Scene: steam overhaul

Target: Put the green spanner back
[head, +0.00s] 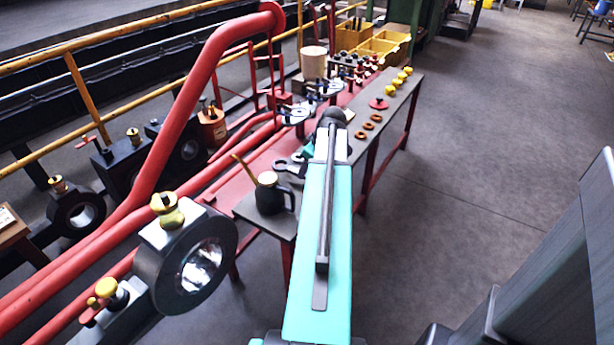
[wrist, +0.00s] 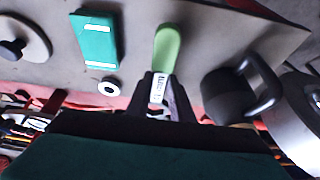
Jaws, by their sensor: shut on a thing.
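In the wrist view my gripper (wrist: 163,98) is shut on the green spanner (wrist: 167,47). Its rounded green end sticks out past the fingers, and a pale part with dark lettering lies between them. The grey bench top (wrist: 190,18) is behind it; I cannot tell whether the spanner touches it. In the head view my teal arm reaches over the bench and hides the gripper and the green spanner.
A teal block (wrist: 97,38) lies left. Yellow bins (head: 378,47) stand at the far end.

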